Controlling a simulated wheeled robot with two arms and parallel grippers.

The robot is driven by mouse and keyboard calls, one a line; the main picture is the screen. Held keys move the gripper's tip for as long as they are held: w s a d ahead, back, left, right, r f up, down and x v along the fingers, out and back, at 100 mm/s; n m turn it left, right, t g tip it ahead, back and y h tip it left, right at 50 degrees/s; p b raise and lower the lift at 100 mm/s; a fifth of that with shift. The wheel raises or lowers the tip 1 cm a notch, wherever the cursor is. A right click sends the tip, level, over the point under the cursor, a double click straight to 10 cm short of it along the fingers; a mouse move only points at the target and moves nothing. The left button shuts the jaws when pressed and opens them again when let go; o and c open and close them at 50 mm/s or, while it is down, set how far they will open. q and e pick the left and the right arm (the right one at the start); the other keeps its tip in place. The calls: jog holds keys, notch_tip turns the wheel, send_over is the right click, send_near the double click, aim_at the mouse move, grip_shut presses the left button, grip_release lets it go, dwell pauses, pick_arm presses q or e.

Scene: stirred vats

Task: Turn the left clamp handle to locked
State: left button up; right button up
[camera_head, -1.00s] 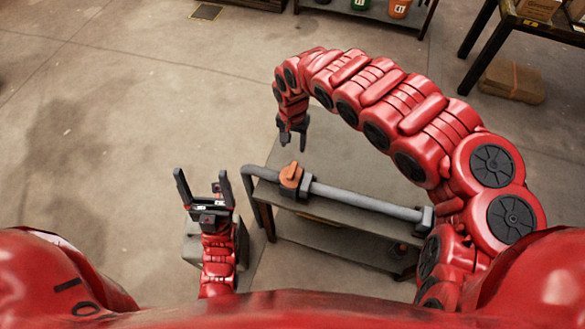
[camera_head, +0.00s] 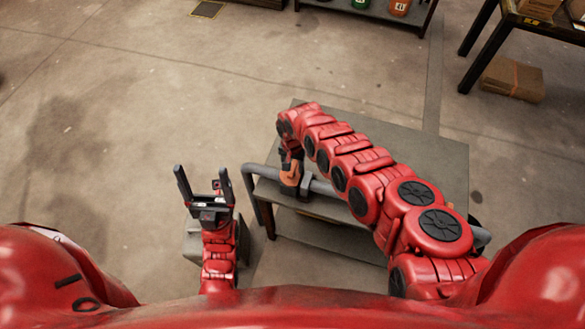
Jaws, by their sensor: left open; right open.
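The left clamp handle (camera_head: 289,178) is orange and sits on the grey pipe (camera_head: 322,187) along the near edge of a grey table. My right gripper (camera_head: 291,168) is over the handle, close to it or touching; I cannot tell which. Its fingers are mostly hidden by the wrist, and part of the handle is covered. My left gripper (camera_head: 204,188) is open and empty, pointing up, to the left of the table and apart from the pipe. My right arm hides the right part of the pipe, and no second clamp shows.
The grey table (camera_head: 440,160) has a bare top behind my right arm. A shelf with coloured containers (camera_head: 400,6) stands at the back. A dark table (camera_head: 550,25) and a cardboard box on the floor (camera_head: 512,79) are at the upper right. The floor at left is clear.

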jog(key=shift+f+b, duration=0.3)
jog(key=shift+f, duration=0.8)
jog(key=shift+w, duration=0.1)
grip_shut()
